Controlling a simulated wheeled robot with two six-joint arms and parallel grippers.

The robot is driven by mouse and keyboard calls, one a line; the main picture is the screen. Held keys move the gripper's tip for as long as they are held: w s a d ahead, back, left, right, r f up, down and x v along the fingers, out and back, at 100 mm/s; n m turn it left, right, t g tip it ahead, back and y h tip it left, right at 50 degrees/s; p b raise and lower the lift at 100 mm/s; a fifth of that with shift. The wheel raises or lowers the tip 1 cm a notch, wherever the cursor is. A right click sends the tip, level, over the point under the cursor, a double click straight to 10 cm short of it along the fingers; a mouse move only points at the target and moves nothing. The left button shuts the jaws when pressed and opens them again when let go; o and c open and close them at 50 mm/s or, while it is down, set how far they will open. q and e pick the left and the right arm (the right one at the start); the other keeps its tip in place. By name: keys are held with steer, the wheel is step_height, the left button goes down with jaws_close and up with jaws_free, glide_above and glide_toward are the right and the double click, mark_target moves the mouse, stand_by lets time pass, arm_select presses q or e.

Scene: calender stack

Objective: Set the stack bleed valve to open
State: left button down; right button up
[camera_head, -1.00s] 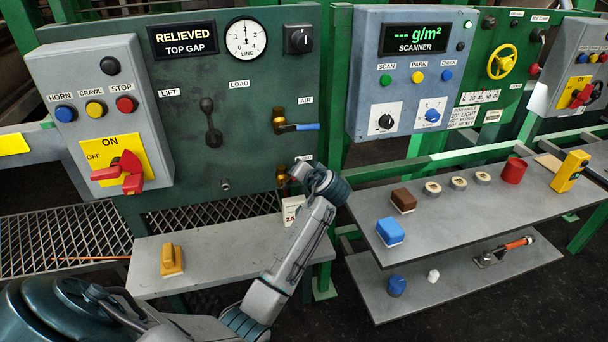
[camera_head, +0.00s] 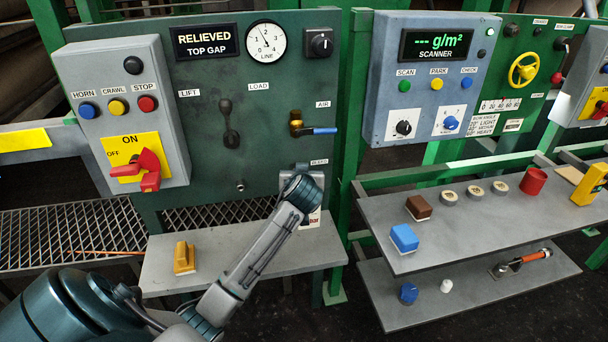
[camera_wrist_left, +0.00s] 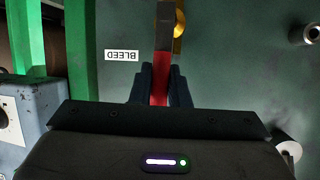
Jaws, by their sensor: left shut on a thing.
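The bleed valve shows in the left wrist view as a red lever (camera_wrist_left: 159,92) with a brass body (camera_wrist_left: 179,20) at the top edge. The BLEED label (camera_wrist_left: 121,56) is beside it, upside down in that view. My left gripper (camera_wrist_left: 161,84) is shut on the red lever, its two dark fingers on either side. In the head view my left wrist covers the bleed valve below the air valve (camera_head: 297,122), and only part of the BLEED label (camera_head: 319,162) shows. My right gripper is in no view.
The air valve's blue lever (camera_head: 323,131) sticks out to the right just above my wrist. A shelf with a yellow block (camera_head: 184,257) is below. A green post (camera_head: 350,110) and the scanner box (camera_head: 385,90) stand to the right.

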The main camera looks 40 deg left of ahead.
arm_select(q)
steer(key=shift+s+f, duration=0.1)
stand_by(0.5)
steer(key=c, duration=1.4)
jaws_free()
steer(key=shift+a, duration=0.1)
steer(key=b+v, duration=0.1)
steer(key=v, duration=0.9)
steer(key=shift+s+d, duration=0.2)
steer(key=shift+s, duration=0.1)
